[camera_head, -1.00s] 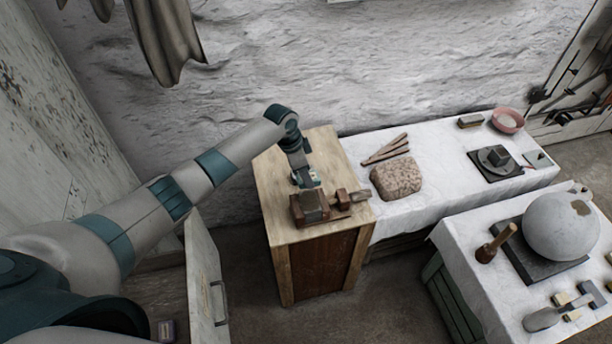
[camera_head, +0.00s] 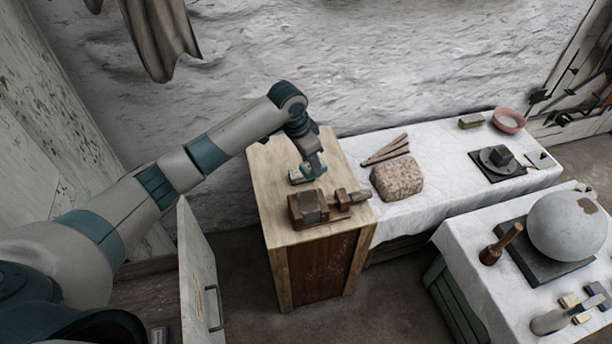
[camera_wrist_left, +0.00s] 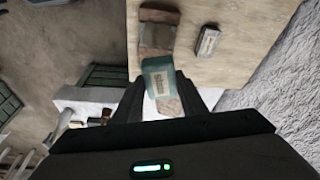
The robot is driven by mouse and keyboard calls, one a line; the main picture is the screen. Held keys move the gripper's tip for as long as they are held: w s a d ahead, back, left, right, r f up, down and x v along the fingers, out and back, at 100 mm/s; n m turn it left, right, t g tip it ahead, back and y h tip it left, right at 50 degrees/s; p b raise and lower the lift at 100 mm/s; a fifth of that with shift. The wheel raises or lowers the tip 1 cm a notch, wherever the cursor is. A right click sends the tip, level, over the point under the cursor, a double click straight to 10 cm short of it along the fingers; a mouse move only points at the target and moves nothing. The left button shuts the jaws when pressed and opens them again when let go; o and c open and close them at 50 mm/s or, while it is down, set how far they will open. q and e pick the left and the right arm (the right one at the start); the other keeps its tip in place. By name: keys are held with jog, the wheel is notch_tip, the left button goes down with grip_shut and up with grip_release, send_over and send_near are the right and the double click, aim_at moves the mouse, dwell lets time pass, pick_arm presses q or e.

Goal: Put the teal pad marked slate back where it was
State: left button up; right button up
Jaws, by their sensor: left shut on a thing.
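The teal pad (camera_wrist_left: 157,78) is between the fingers of my left gripper (camera_wrist_left: 162,92) in the left wrist view. It has a pale label whose word I cannot read. In the head view my left gripper (camera_head: 312,172) is over the wooden cabinet top (camera_head: 274,195), behind the brown clamp block (camera_head: 308,209); the pad is mostly hidden there. A second, pale labelled pad (camera_wrist_left: 208,40) lies on the cabinet top beside the gripper, and it also shows in the head view (camera_head: 296,177). I cannot tell the held pad's exact height. My right gripper is out of view.
A wooden handle part (camera_head: 345,198) sticks out right of the block. The cloth-covered bench (camera_head: 440,165) to the right holds a speckled stone (camera_head: 397,178) and sticks (camera_head: 386,149). An open cabinet door (camera_head: 199,270) stands at front left. The cabinet top's left part is clear.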

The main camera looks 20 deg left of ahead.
pick_arm(q)
jog(key=s+r+n+y+b, duration=0.2)
jog(key=s+r+n+b, duration=0.5)
jog(key=s+b, duration=0.3)
jog(key=s+a+n, duration=0.1)
jog(key=s, duration=0.2)
jog(key=shift+t, duration=0.3)
